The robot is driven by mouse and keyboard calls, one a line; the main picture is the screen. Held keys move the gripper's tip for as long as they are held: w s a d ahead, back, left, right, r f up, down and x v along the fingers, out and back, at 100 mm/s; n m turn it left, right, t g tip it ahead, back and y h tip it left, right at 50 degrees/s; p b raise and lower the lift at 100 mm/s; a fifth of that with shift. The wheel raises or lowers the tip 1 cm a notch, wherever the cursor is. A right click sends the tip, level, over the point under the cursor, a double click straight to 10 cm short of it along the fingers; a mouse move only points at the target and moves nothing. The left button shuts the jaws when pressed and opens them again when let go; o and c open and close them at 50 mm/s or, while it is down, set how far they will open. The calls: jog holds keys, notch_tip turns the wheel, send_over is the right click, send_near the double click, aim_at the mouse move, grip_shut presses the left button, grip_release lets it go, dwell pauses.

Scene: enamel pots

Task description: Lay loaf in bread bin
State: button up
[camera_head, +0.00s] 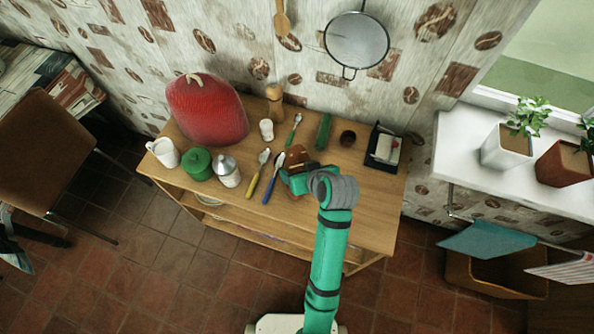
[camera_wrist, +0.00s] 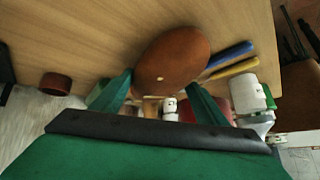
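The loaf (camera_head: 298,156) is a brown rounded thing on the right half of the wooden table, partly hidden by my gripper. In the wrist view the loaf (camera_wrist: 172,55) is a smooth brown oval straight ahead. My gripper (camera_head: 290,180) is low over the table at the loaf's near side. In the wrist view my gripper's (camera_wrist: 160,85) two green fingers are spread, one at each side of the loaf's lower end. I cannot tell whether they press on it. No thing is clearly recognisable as the bread bin.
Yellow (camera_head: 252,188) and blue (camera_head: 268,191) handled utensils lie just left of the loaf. A black tray (camera_head: 400,153) stands to the right, beside a small brown pot (camera_head: 348,137). A green pot (camera_head: 197,164), white jug (camera_head: 163,152) and big red object (camera_head: 207,110) stand left.

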aim_at(299, 170)
jog(key=shift+d+r, duration=0.1)
jog(key=shift+r, duration=0.05)
jog(key=c, duration=0.3)
notch_tip(299, 170, up, 10)
jog(key=shift+f, duration=0.25)
jog(key=c, duration=0.5)
jog(key=shift+r, duration=0.1)
